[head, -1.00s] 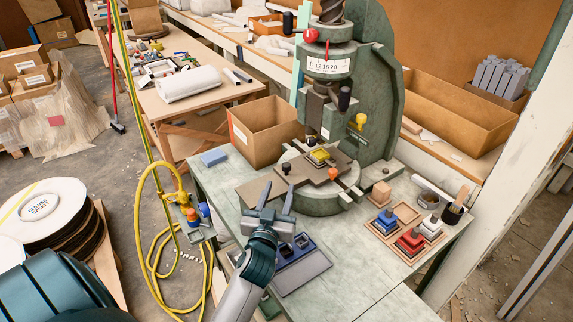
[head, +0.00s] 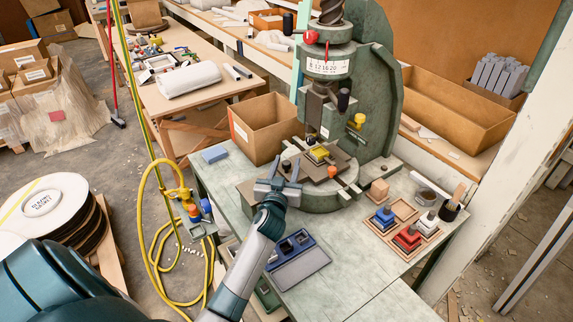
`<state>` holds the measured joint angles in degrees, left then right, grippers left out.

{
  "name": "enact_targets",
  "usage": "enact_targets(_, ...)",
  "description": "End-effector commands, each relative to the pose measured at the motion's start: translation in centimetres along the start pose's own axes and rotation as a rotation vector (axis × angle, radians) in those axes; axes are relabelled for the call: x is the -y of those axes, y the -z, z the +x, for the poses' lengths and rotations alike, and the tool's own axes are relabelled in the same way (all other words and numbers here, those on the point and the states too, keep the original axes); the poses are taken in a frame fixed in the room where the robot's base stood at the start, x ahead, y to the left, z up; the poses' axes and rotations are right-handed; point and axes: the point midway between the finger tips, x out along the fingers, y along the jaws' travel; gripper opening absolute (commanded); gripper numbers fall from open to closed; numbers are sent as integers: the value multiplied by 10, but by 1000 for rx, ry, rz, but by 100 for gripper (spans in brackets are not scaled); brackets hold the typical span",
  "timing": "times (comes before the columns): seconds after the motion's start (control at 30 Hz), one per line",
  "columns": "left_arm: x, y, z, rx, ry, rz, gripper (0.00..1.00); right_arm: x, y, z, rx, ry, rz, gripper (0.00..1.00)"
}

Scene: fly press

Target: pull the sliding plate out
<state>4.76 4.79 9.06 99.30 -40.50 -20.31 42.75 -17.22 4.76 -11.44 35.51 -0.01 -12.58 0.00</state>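The fly press (head: 378,90) stands on the green bench. Its brown sliding plate (head: 312,170) lies across the round base (head: 325,202) under the ram. A yellow-topped piece (head: 319,153) sits on the plate, and a small dark knob (head: 286,166) stands at its near left end. My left gripper (head: 286,165) is open at that end. Its two fingers appear on either side of the knob, and its body hides part of the plate. I cannot tell whether the fingers touch the knob. My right gripper is not in view.
A blue tray (head: 291,248) with a grey pad lies in front of the press. Wooden trays with blue, red and white-topped pieces (head: 407,237) stand to the right. A cardboard box (head: 262,130) and a blue block (head: 214,154) are behind left. The front right bench is clear.

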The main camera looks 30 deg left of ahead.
Motion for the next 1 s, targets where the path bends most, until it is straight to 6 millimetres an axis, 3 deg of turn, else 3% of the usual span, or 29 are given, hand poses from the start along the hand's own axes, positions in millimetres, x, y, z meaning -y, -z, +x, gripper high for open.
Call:
enact_targets(0.1,0,0,0,0,0,0,37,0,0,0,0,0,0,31)
enact_targets(0.27,0,0,0,0,0,0,0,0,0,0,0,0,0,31)
enact_targets(0.67,8,1,-9,0,0,0,0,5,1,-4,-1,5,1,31)
enact_targets(1.0,51,2,-52,2,1,1,0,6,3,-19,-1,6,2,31)
